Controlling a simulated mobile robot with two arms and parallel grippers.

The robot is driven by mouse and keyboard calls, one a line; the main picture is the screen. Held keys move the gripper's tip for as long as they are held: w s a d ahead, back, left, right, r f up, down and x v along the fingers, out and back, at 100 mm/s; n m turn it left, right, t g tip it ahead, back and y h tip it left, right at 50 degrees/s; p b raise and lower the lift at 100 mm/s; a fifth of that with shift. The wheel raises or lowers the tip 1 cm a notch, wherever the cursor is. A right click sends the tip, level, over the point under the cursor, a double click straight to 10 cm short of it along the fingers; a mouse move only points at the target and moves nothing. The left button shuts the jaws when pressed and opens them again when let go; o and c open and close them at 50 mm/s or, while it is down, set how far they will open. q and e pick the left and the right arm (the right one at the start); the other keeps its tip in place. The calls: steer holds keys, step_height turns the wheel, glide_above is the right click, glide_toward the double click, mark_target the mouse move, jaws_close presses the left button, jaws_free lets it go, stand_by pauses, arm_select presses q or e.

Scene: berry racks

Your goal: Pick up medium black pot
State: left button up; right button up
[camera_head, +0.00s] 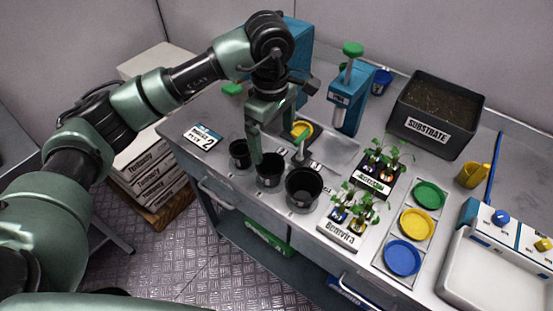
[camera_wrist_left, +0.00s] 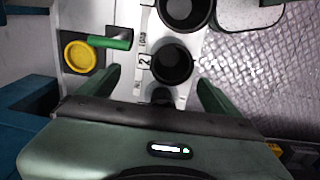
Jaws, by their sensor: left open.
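The medium black pot (camera_head: 269,181) is the middle of three black pots in a row on the grey bench. It stands upright and also shows in the wrist view (camera_wrist_left: 172,66). My left gripper (camera_head: 278,156) is open over this pot, fingers pointing down. One finger hides part of the pot's rim in the head view. In the wrist view the open fingers (camera_wrist_left: 162,82) lie either side of the row, and nothing is held. I cannot tell exact finger height. My right gripper is not in view.
The small black pot (camera_head: 239,160) and large black pot (camera_head: 302,202) stand close on either side. Plants (camera_head: 358,207), a blue press (camera_head: 347,100), a substrate bin (camera_head: 458,150) and coloured dishes (camera_head: 403,258) are to the right. A green-handled tool (camera_wrist_left: 118,41) is nearby.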

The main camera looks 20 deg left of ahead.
arm_select(q)
steer(key=p, duration=0.2)
glide_above(274, 172)
steer(key=s, duration=0.1)
step_height(274, 172, down, 5)
steer(key=shift+r, duration=0.2)
steer(key=f+p, duration=0.2)
steer(key=f, duration=0.1)
steer(key=shift+w+f, duration=0.2)
steer(key=shift+w, duration=0.15)
step_height(274, 172, down, 2)
steer(key=shift+f, duration=0.15)
steer(key=shift+w+f, duration=0.1)
steer(key=shift+f, duration=0.15)
steer(key=c, duration=1.1)
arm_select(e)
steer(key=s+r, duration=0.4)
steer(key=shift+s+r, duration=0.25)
